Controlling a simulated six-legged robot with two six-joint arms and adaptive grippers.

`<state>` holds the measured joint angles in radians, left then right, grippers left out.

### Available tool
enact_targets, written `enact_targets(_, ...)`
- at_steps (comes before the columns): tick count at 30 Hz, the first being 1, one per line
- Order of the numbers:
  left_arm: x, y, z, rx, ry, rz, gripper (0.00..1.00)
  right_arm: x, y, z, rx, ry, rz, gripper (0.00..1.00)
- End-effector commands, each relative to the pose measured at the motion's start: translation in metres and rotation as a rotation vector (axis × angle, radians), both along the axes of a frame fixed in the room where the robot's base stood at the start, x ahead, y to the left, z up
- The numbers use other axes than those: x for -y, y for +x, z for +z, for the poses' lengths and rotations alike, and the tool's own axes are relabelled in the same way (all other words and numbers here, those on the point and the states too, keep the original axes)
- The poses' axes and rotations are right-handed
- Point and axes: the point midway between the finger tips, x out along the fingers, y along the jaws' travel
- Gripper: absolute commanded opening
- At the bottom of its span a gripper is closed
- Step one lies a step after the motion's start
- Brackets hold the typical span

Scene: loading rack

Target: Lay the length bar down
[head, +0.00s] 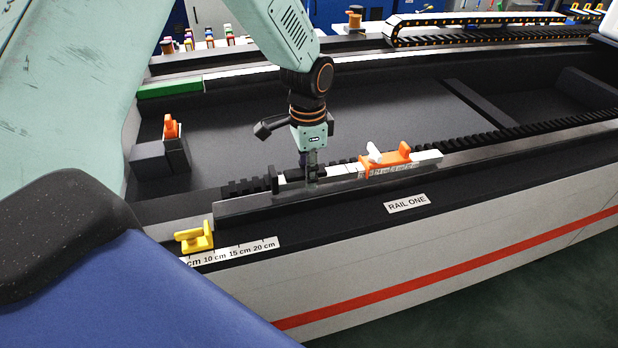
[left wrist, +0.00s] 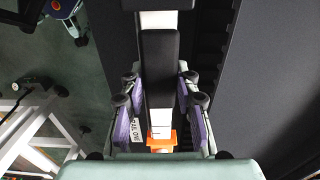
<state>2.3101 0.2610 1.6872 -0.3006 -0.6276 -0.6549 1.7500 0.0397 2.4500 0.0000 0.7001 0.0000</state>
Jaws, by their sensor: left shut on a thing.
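The length bar (head: 428,158) is a long white bar with a dark middle grip and an orange slider (head: 385,160) with a white knob toward its right end. It lies along the toothed rail, near the front edge of the rack. I cannot tell whether it touches the ledge beneath. My left gripper (head: 312,168) comes down from above and is shut on the bar left of the slider. In the left wrist view, the bar (left wrist: 158,20) runs between the purple-padded fingers (left wrist: 162,108), with the orange slider (left wrist: 160,144) low in the picture. My right gripper is not in view.
A yellow stop (head: 194,237) stands by a centimetre scale (head: 240,248) at the front left. A "RAIL ONE" label (head: 407,203) is on the front ledge. Grey blocks (head: 160,162) with an orange clip (head: 171,127) stand left. The dark tray floor (head: 400,110) behind is mostly clear.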

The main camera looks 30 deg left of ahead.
Motion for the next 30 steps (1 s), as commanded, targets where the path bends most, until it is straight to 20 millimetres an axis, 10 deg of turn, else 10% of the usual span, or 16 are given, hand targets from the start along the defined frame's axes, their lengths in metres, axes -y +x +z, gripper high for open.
enact_targets(10, -0.001, 0.002, -0.022, 0.001, 0.001, -0.002, 0.0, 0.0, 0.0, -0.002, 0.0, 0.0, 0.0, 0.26)
enact_targets(11, -0.001, 0.001, -0.023, -0.003, 0.001, -0.002, 0.32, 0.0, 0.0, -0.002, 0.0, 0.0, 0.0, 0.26)
enact_targets(18, -0.001, 0.002, -0.022, -0.001, 0.001, -0.001, 0.53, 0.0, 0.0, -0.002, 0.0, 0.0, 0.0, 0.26)
enact_targets(30, -0.001, 0.003, -0.014, 0.003, 0.0, 0.0, 0.53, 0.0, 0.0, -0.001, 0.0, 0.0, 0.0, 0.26)
